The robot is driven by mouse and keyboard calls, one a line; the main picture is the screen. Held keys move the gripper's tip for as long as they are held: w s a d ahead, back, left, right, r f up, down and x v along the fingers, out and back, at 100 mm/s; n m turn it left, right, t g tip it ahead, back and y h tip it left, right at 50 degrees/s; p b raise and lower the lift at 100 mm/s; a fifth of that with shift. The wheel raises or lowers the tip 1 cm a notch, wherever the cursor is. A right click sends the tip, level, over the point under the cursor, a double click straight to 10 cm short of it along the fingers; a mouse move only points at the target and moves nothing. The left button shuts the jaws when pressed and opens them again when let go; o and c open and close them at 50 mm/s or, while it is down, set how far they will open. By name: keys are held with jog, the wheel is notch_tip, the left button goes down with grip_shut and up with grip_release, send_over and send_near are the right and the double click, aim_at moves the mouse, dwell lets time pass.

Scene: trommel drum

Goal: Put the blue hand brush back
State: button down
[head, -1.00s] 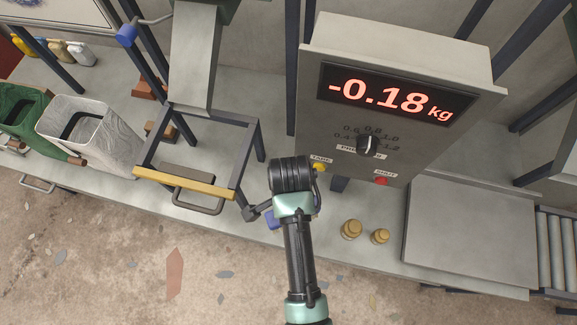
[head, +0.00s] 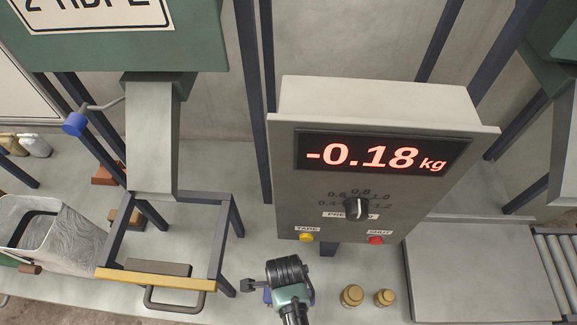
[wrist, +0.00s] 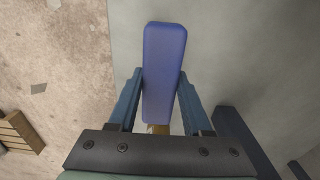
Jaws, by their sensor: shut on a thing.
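The blue hand brush (wrist: 163,70) lies lengthwise between the two fingers of my gripper (wrist: 160,100) in the wrist view, and the fingers are shut on it. A small tan part shows at its near end. In the head view my gripper (head: 255,290) is over the front of the grey bench top, left of two brass weights. Only a small bit of the brush (head: 267,295) shows there, the rest hidden by my wrist. I cannot tell whether the brush touches the bench.
Brass weights (head: 352,296) stand right of my gripper. A frame with a yellow front bar (head: 165,281) stands left under a chute. A flat grey plate (head: 470,270) is at right.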

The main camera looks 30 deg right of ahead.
jog(key=shift+f, duration=0.7)
jog(key=shift+f, duration=0.2)
jog(key=shift+c, duration=1.7)
grip_release()
notch_tip(320, 180, up, 12)
jog(key=p, duration=0.2)
jog(key=shift+w+a+r, duration=0.15)
jog(key=shift+r, duration=0.1)
